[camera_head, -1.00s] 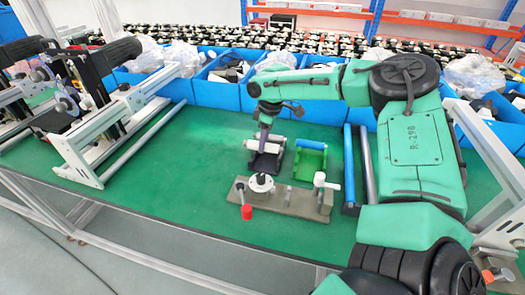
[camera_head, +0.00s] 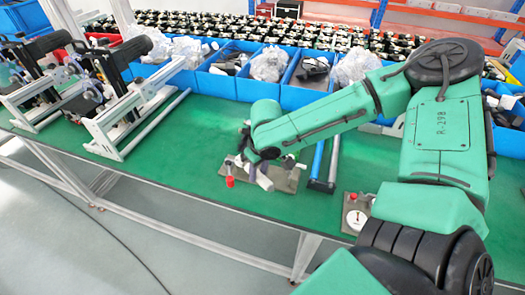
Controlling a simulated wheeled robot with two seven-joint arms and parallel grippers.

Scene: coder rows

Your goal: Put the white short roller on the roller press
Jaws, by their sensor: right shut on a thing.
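The roller press is a grey-brown plate (camera_head: 288,181) on the green table, with a red-knobbed lever (camera_head: 229,181) at its left end and a white knob (camera_head: 289,161) near its right end. My right gripper (camera_head: 262,176) is over the middle of the press, pointing down, small and partly hidden by its own wrist. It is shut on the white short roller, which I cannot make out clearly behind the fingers. Whether the roller touches the press cannot be told. My left gripper is out of view.
A blue roller (camera_head: 318,160) and a dark roller (camera_head: 334,160) lie right of the press. A white round-faced device (camera_head: 356,214) sits at the table's front. Metal frames (camera_head: 115,120) stand left. Blue bins (camera_head: 230,85) line the back. The left-centre table is clear.

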